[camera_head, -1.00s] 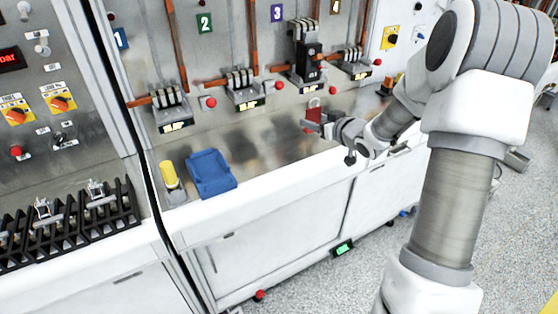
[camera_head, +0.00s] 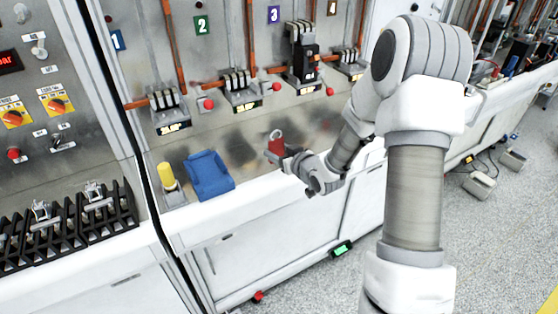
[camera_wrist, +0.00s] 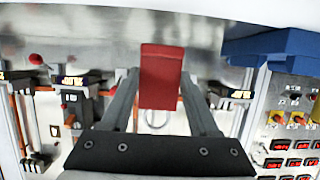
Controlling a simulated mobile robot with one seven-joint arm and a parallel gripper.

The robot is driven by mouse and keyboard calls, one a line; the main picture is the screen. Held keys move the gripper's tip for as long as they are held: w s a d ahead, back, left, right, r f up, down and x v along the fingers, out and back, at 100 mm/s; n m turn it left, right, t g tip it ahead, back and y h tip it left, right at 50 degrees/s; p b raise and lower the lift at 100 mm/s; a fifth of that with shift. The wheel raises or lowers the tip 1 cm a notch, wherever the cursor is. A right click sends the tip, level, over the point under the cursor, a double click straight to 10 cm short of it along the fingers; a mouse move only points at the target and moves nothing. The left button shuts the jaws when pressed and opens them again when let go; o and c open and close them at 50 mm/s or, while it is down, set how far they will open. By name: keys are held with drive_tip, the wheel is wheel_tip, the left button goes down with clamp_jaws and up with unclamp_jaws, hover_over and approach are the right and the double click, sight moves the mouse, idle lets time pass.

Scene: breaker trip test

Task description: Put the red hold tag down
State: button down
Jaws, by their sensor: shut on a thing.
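The red hold tag (camera_head: 276,145), with a pale ring at its top, is held upright by my gripper (camera_head: 285,152) above the front part of the metal bench top (camera_head: 250,155). In the wrist view the red tag (camera_wrist: 161,75) sits between the two finger ends of my gripper (camera_wrist: 160,85), with its ring partly visible below it. The gripper is shut on the tag. Whether the tag touches the bench top cannot be told.
A blue folded cloth or holder (camera_head: 209,175) lies left of the tag, beside a yellow cylinder (camera_head: 167,176). Breaker units with red knobs line the back panel, including a taller black unit (camera_head: 302,62) under number 3. Bare metal lies between the blue thing and the tag.

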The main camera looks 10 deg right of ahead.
drive_tip(key=shift+f, duration=1.7)
drive_tip(key=shift+f, duration=0.15)
drive_tip(key=shift+c, duration=0.7)
unclamp_jaws()
drive_tip(key=shift+s+d+r, duration=0.1)
drive_tip(key=shift+r, duration=0.2)
drive_tip(key=v, duration=1.1)
drive_tip(key=shift+s, duration=0.3)
